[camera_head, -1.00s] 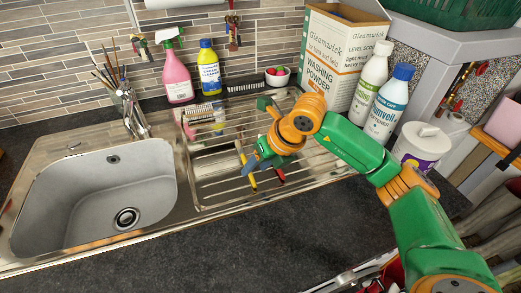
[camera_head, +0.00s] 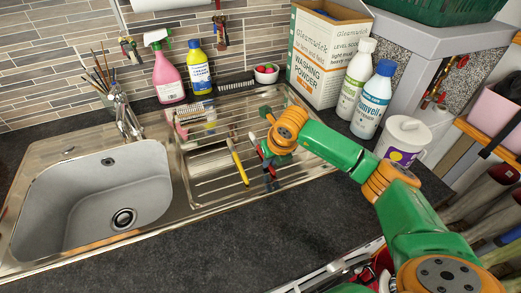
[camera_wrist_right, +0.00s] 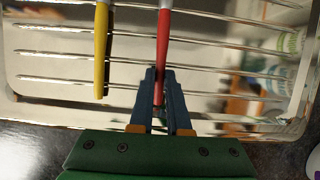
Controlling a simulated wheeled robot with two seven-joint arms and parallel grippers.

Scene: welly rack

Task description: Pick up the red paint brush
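The red paint brush (camera_wrist_right: 164,42) lies on the ridged metal drainer. Its handle end is between the fingers of my right gripper (camera_wrist_right: 159,78) in the right wrist view. The blue fingers are close on both sides of the handle, but I cannot tell whether they press on it. In the head view my right gripper (camera_head: 270,182) is low over the drainer's front part and hides most of the red brush. A yellow brush (camera_head: 238,161) lies just left of it, apart from the fingers; it also shows in the right wrist view (camera_wrist_right: 101,48). My left gripper is out of view.
The sink basin (camera_head: 95,205) is at the left. Two white bottles and a white tub (camera_head: 402,142) are at the right.

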